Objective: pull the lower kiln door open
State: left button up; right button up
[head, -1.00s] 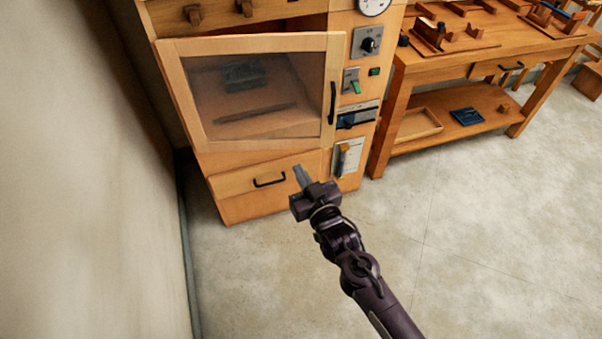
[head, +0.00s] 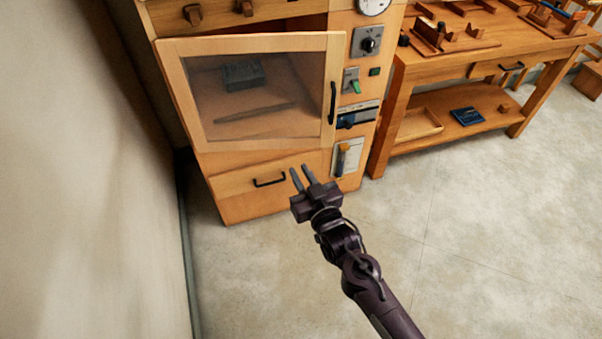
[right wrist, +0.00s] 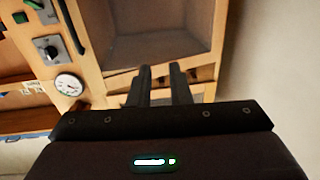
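The kiln (head: 245,208) is a tall wooden cabinet at the upper left of the head view. Its framed glass door (head: 250,147) has a black upright handle (head: 332,103) at the right edge. Below it is a wooden panel (head: 228,183) with a black horizontal handle (head: 270,181); this panel looks shut. My right gripper (head: 301,171) is open and empty, with two dark fingers apart, in front of the panel and right of its handle in the picture. It also shows in the right wrist view (right wrist: 163,72). Contact with the kiln cannot be seen. My left gripper is not in view.
Knobs, a green switch (head: 356,87) and an orange-handled lever (head: 343,156) line the kiln's right side. A workbench (head: 432,70) with a low shelf stands to the right. A plain wall (head: 85,180) is close on the left. The floor (head: 480,230) at the right is clear.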

jog(key=v, duration=0.7)
jog(key=shift+s+b, duration=0.2)
jog(key=shift+b, duration=0.2)
jog(key=shift+d, duration=0.1)
